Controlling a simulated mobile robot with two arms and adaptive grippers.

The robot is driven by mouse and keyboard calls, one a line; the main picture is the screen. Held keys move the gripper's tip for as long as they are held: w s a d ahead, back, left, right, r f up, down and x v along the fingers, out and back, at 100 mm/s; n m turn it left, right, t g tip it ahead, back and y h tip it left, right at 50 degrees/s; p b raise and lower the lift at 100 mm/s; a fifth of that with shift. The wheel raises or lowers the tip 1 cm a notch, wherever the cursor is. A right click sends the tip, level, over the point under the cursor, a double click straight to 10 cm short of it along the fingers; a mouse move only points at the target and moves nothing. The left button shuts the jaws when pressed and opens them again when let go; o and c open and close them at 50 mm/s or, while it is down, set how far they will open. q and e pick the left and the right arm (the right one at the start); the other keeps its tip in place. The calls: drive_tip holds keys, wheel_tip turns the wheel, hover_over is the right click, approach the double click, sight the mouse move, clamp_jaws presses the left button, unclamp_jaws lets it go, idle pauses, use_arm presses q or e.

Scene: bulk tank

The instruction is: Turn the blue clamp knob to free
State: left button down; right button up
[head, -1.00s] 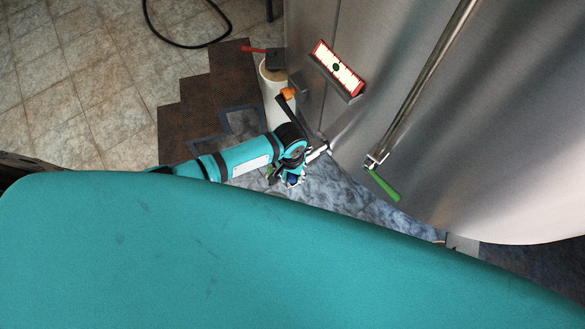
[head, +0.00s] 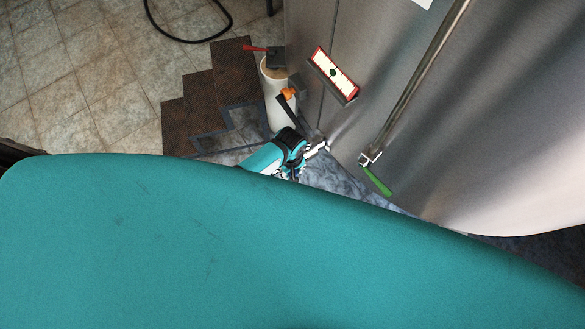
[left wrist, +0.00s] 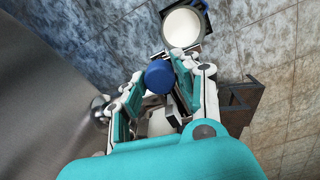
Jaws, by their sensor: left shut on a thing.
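The blue clamp knob (left wrist: 160,77) is a round blue cap between the two fingers of my left gripper (left wrist: 158,70) in the left wrist view. The gripper is shut on it, with a finger on each side. In the head view my left gripper (head: 297,173) is low beside the steel tank, partly hidden by my teal body, and the knob cannot be made out there. My right gripper is in neither view.
The steel tank (head: 400,60) fills the right side, with a framed gauge (head: 335,73), a pipe (head: 425,75) and a green handle (head: 377,181). A white cylinder (head: 278,105) with an orange-ended lever (head: 287,94) stands close behind my left gripper. Tiled floor (head: 90,70) is open at left.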

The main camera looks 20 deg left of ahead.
use_arm(q)
drive_tip(key=shift+w+n, duration=0.1)
drive_tip(key=shift+n, duration=0.2)
drive_tip(key=c, duration=0.9)
unclamp_jaws()
drive_tip(key=shift+c, duration=0.2)
wheel_tip(320, 180, up, 12)
drive_tip(key=shift+s+a, duration=0.15)
drive_tip(key=shift+s, duration=0.05)
drive_tip(key=shift+s+r, duration=0.1)
